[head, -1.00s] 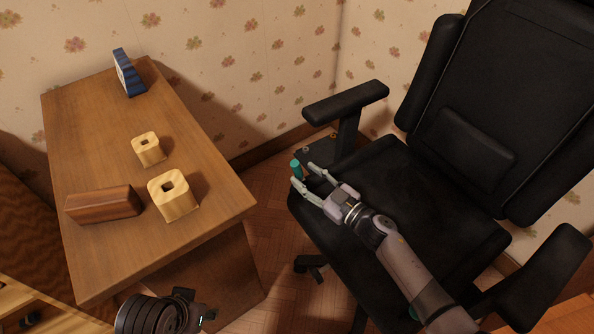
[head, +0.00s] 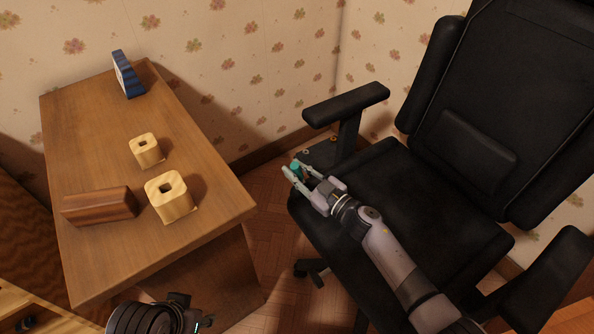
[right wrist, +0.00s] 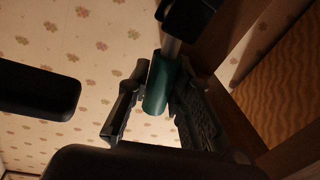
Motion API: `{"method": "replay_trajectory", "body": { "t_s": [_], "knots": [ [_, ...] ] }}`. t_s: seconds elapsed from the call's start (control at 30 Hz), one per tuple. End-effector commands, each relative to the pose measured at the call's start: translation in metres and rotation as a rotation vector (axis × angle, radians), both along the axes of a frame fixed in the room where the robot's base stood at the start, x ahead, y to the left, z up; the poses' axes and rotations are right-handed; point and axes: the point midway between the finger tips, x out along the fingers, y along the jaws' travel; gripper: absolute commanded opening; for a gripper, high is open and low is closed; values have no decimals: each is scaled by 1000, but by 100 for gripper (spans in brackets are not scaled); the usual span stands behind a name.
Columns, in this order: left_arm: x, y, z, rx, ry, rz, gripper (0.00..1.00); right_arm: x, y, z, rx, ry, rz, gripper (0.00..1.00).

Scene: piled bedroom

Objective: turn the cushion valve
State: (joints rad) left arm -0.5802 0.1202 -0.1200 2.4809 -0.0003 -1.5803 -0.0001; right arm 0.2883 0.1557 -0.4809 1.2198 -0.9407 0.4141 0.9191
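The teal cushion valve (head: 296,166) is at the front left edge of the black chair's seat (head: 395,195), below the armrest. In the right wrist view it is a teal cylinder (right wrist: 160,84) on a pale stem. My right gripper (head: 294,168) reaches over the seat with a finger on either side of the valve. In the wrist view its fingers (right wrist: 160,100) appear to press against the cylinder's sides. Part of the valve is hidden by the fingers. Part of my left arm shows at the bottom left; its finger state is unclear.
A wooden desk (head: 105,155) stands on the left with two pale holed blocks (head: 146,150), a dark wooden block (head: 100,206) and a blue object (head: 128,75). The left armrest (head: 346,104) rises beside the valve. Parquet floor (head: 262,250) is open between desk and chair.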

Motion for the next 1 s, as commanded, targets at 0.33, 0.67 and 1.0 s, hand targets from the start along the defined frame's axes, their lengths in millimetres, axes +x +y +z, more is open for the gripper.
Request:
{"method": "replay_trajectory", "body": {
  "t_s": [0.33, 0.67, 1.0],
  "knots": [
    [0, 0, 0, 0, 0, 0, 40, 0, 0, 0, 0, 0, 0, 0],
    [0, 0, 0, 0, 0, 0, 40, 0, 0, 0, -1, 1, 0, 0],
    [0, 0, 3, 0, 1, 0, 40, -1, 1, 0, -29, -17, 0, 0]
  ]
}}
